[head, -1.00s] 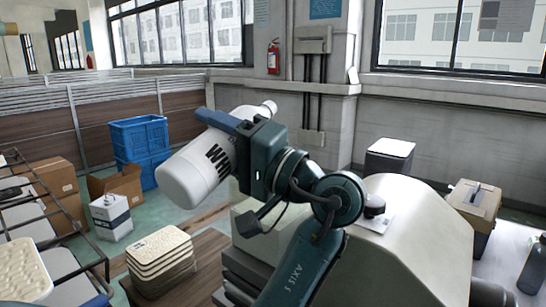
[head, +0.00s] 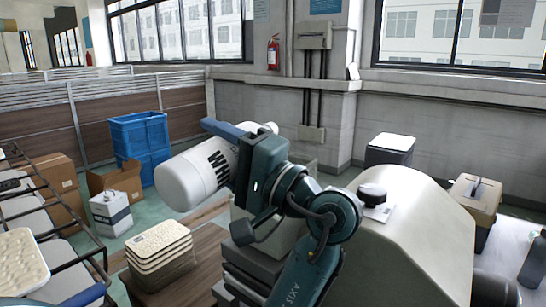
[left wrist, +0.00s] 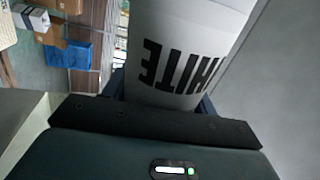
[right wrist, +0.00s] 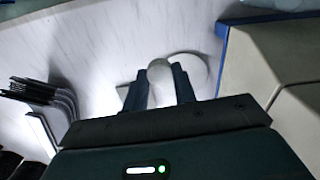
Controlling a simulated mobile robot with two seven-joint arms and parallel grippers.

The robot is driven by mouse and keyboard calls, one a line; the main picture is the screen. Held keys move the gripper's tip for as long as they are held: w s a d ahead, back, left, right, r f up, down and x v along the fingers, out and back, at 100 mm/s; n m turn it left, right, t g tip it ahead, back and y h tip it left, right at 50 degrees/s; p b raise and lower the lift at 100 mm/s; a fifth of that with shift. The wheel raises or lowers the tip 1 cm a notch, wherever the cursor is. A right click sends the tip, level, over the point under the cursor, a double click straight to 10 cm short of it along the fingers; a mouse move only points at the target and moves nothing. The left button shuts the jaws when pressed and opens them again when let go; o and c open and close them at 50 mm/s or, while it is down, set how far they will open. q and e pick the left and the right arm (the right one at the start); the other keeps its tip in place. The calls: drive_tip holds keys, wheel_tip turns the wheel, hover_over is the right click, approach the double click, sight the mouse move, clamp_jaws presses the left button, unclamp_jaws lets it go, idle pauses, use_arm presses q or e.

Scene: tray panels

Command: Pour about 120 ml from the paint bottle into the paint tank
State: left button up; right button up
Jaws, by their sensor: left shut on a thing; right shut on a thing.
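The paint bottle (head: 184,187) is white with dark lettering. It lies tilted in the air in the head view, its base at lower left and its neck end at upper right, a little higher. My left gripper (head: 228,152) is shut around the bottle's side. In the left wrist view the bottle (left wrist: 190,30) fills the space past the fingers (left wrist: 163,98). In the right wrist view my right gripper (right wrist: 160,84) is shut on a pale round knob (right wrist: 159,69); what the knob belongs to is unclear. I cannot clearly identify the paint tank or its opening.
A large beige housing (head: 420,235), with a black knob (head: 372,194) near it, stands right of my left arm. A stack of pale panels (head: 160,240) stands at lower left. Blue crates (head: 140,132) and cartons stand behind. A dark bottle (head: 534,262) is at the right edge.

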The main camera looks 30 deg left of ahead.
use_arm(q)
drive_tip(key=shift+r+m, duration=0.4)
use_arm(e)
drive_tip(key=shift+r, duration=0.4)
use_arm(q)
drive_tip(key=shift+r+m+t+p, duration=0.3)
drive_tip(key=shift+t+p, duration=0.1)
drive_tip(key=shift+p, duration=0.1)
use_arm(e)
drive_tip(key=shift+r, duration=0.25)
use_arm(q)
drive_tip(key=shift+m, duration=0.3)
drive_tip(key=shift+s+m, duration=0.3)
drive_tip(key=shift+s, duration=0.1)
idle(0.3)
